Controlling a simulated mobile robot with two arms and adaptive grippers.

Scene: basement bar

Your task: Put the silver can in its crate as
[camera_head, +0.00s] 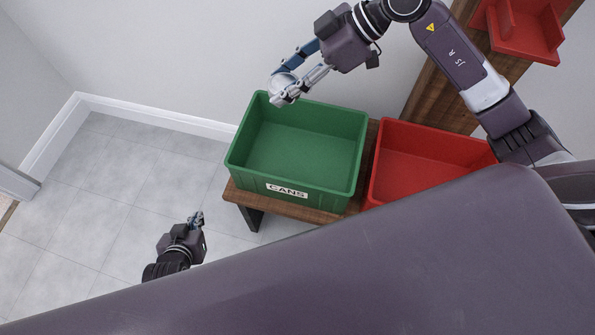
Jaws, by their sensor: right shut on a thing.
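The silver can (278,86) is in the fingers of my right gripper (284,84). My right gripper is shut on it and holds it above the back left corner of the green crate; its fingers hide part of the can. The green crate (310,199) has a white label reading "CANS" and looks empty inside. My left gripper (197,219) is low at the left, over the floor in front of the bench and apart from the crate. It is too small to tell whether its fingers are open or shut.
A red crate (379,165) stands right of the green one on a wooden bench (289,209). My body hides its front. A red holder (530,45) is at the top right by a wooden upright. A wall is behind; the tiled floor (120,185) at left is clear.

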